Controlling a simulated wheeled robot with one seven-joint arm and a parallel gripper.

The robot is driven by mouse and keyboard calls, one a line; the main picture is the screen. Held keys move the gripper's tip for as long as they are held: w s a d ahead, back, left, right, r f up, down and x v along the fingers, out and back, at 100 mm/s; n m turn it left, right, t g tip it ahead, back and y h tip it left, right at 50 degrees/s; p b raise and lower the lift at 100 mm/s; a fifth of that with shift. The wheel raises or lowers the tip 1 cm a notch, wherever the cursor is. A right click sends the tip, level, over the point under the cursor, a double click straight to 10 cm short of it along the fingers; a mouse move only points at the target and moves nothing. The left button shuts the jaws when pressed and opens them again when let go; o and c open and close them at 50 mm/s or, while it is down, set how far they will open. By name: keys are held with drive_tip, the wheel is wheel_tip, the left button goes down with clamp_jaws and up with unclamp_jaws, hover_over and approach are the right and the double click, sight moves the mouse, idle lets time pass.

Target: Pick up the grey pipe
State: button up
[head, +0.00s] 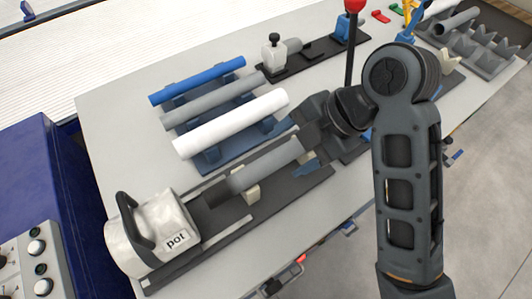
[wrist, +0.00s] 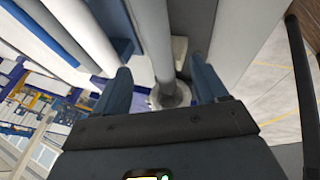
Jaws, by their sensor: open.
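A grey pipe (head: 268,166) lies above the dark base of the white machine marked "pot" (head: 150,230), resting by a small pale support (head: 251,192). Another grey pipe (head: 213,101) lies on the blue rack between a blue pipe (head: 198,80) and a white pipe (head: 230,124). My gripper (head: 296,147) is at the right end of the grey pipe by the machine. In the wrist view my gripper (wrist: 162,84) is open, with blue fingers on either side of a grey pipe (wrist: 152,38). Whether the fingers touch it cannot be told.
The blue rack (head: 208,163) stands close beside the machine's base. A dark fixture with a white-and-black clamp (head: 273,53) is behind. A red-topped lever (head: 354,6) rises near my arm. Grey V-shaped holders (head: 475,50) stand at the far right. The table's front left is clear.

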sight(273, 161)
drive_tip(key=x, duration=0.3)
drive_tip(key=p+x, duration=0.1)
drive_tip(key=x, duration=0.3)
drive_tip(key=shift+w+d+f, duration=0.15)
drive_tip(key=shift+w+f, duration=0.1)
drive_tip(key=shift+c, duration=0.3)
drive_tip(key=c, duration=1.1)
drive_tip(key=shift+r, duration=0.1)
drive_tip(key=shift+c, duration=0.2)
